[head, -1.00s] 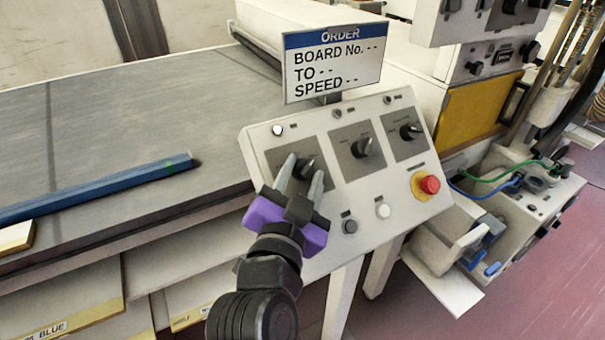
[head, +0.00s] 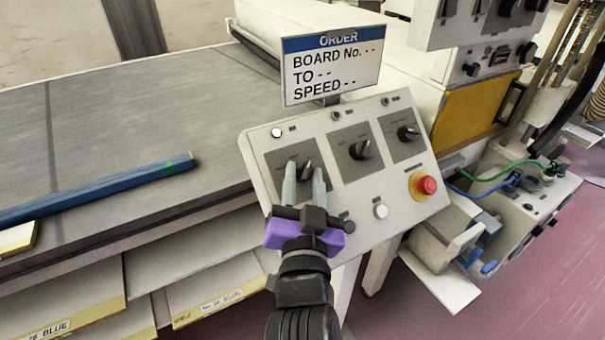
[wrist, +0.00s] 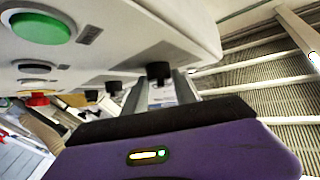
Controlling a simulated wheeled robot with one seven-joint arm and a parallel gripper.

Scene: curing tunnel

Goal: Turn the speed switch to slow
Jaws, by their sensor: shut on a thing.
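The sloped control panel (head: 345,205) carries three black rotary knobs in a row on grey plates. My purple gripper (head: 303,174) is at the left knob (head: 306,167), with one finger on each side of it, shut on it. In the wrist view, my gripper (wrist: 162,88) has the black knob (wrist: 158,70) between its fingers. The middle knob (head: 360,149) and right knob (head: 407,132) stand free. The knob labels are too small to read, so I cannot tell which one is the speed switch. The left knob's pointer is partly hidden by the fingers.
A red stop button (head: 427,186) on yellow and a white button (head: 380,210) sit on the panel's lower part. An order sign (head: 331,68) stands behind, its speed entry blank. A blue bar (head: 95,190) lies on the conveyor at left. Shelves lie below.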

